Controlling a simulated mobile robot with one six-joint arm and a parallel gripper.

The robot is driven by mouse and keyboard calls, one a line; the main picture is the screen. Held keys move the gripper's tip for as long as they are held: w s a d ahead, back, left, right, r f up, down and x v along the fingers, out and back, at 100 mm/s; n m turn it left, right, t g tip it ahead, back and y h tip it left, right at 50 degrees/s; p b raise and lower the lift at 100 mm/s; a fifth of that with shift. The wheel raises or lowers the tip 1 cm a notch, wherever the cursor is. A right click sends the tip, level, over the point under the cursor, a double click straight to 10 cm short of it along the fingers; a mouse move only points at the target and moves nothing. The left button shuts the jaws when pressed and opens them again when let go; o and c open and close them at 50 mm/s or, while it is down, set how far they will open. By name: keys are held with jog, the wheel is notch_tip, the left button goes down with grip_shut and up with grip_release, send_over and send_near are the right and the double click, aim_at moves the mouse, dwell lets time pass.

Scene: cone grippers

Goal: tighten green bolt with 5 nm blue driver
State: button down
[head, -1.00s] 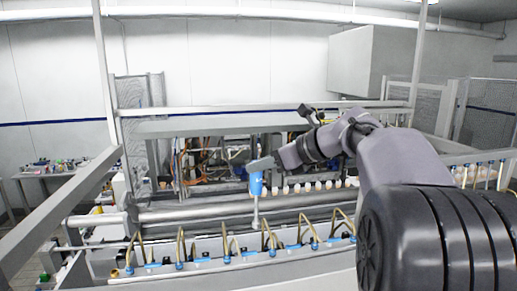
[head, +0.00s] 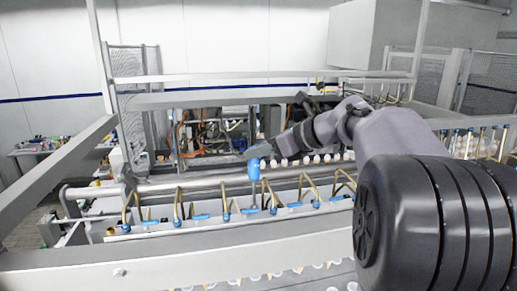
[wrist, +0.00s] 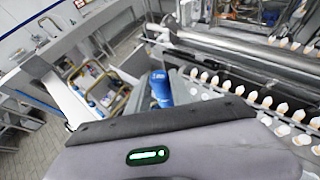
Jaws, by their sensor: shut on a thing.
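My gripper (head: 258,151) is shut on a blue driver (head: 253,171) and holds it upright above the machine's front rail. The driver's thin shaft points down toward the row of brass-coloured bent tubes. In the wrist view the blue driver (wrist: 160,90) shows just beyond my gripper's dark edge, and its lower end is hidden. I cannot make out a green bolt in either view. The driver's tip is too small to tell whether it touches anything.
A row of bent tubes (head: 226,203) with blue fittings runs along the rail under the driver. Rows of white-orange pieces (wrist: 285,105) lie along the machine. A metal frame post (head: 98,55) and a slanted beam (head: 55,175) stand at the left. A cluttered table (head: 60,145) is farther left.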

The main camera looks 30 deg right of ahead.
aim_at(258, 166)
jog(key=shift+f+b, duration=0.6)
jog(key=shift+f, duration=1.05)
jog(key=shift+f+b, duration=0.45)
jog(key=shift+f, duration=0.05)
